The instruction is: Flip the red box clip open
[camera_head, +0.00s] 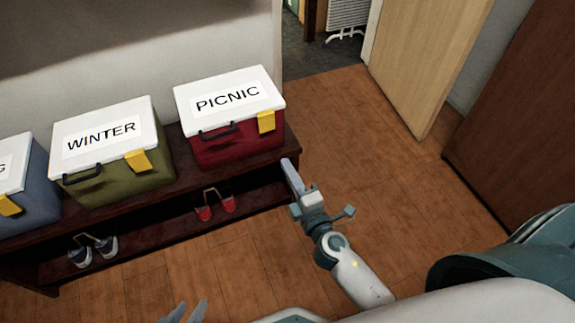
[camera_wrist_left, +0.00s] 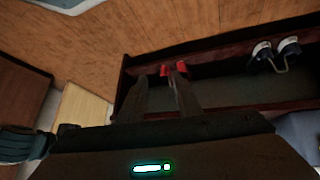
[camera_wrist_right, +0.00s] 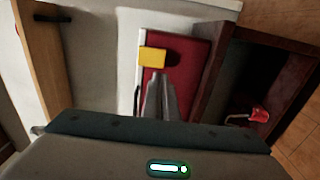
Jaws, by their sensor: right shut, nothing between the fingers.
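The red box (camera_head: 225,146) with a white lid marked PICNIC stands at the right end of the dark shelf. Its yellow clip (camera_head: 266,121) lies over the lid's front edge, near the right corner, and looks like the clips on the other boxes. My right gripper (camera_head: 291,176) is shut and empty, in front of and to the lower right of the clip. In the right wrist view its fingertips (camera_wrist_right: 161,78) point at the red front just below the clip (camera_wrist_right: 152,58); contact cannot be told. My left gripper (camera_head: 185,312) is open and empty at the bottom edge, away from the boxes.
A green WINTER box (camera_head: 120,178) and a blue box (camera_head: 32,195) stand to the left on the shelf (camera_head: 165,203). A black handle (camera_head: 217,131) is on the red box's front. Red shoes (camera_head: 215,207) and dark shoes (camera_head: 93,250) are below. The wooden floor (camera_head: 345,130) is clear to the right.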

